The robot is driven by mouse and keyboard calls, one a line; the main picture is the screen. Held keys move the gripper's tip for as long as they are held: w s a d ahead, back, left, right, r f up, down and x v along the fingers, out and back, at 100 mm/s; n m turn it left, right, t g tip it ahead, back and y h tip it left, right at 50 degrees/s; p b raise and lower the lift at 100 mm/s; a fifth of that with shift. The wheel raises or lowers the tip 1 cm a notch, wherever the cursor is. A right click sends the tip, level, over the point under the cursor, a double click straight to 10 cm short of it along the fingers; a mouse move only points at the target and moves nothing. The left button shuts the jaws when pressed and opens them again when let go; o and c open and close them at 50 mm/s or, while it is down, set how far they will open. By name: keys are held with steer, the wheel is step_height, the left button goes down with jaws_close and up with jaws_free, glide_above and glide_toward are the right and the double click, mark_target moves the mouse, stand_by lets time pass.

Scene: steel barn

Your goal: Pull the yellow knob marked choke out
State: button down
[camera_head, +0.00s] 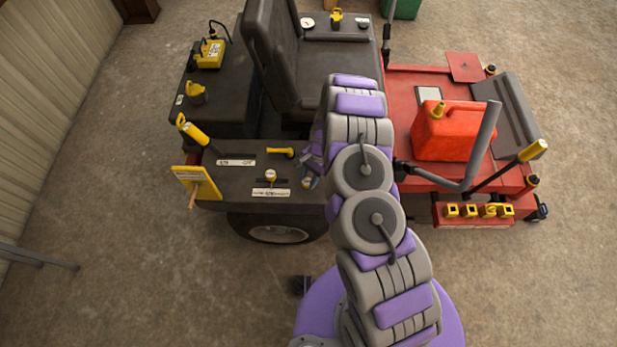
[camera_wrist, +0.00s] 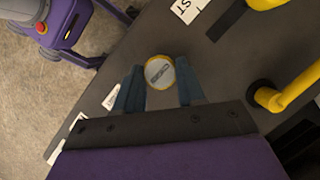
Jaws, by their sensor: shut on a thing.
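The yellow knob (camera_wrist: 159,72) has a round pale face with dark print too small to read. It sits between the two blue-grey fingers of my gripper (camera_wrist: 160,88) in the wrist view, and they are shut on it from both sides. In the head view my gripper (camera_head: 311,172) is at the right end of the dark console (camera_head: 222,178), and the knob is mostly hidden by the fingers and arm. A white label (camera_wrist: 110,97) lies beside the left finger, partly covered. How far the knob stands out cannot be told.
A yellow bent handle (camera_head: 281,151) and a yellow-topped lever (camera_head: 270,175) in a slot are close to my gripper on the console. The seat (camera_head: 272,50) rises behind. The red deck with a red fuel can (camera_head: 448,130) is right of my arm. Open floor lies in front.

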steer(key=shift+r, duration=0.1)
steer(key=shift+r+p, duration=0.9)
steer(key=shift+r, duration=0.35)
steer(key=shift+w, duration=0.1)
steer(key=shift+a, duration=0.1)
steer(key=c, duration=0.7)
jaws_free()
steer(key=shift+o, duration=0.2)
steer(key=p+v, duration=0.2)
steer(key=v, duration=1.5)
steer(key=shift+p, duration=0.35)
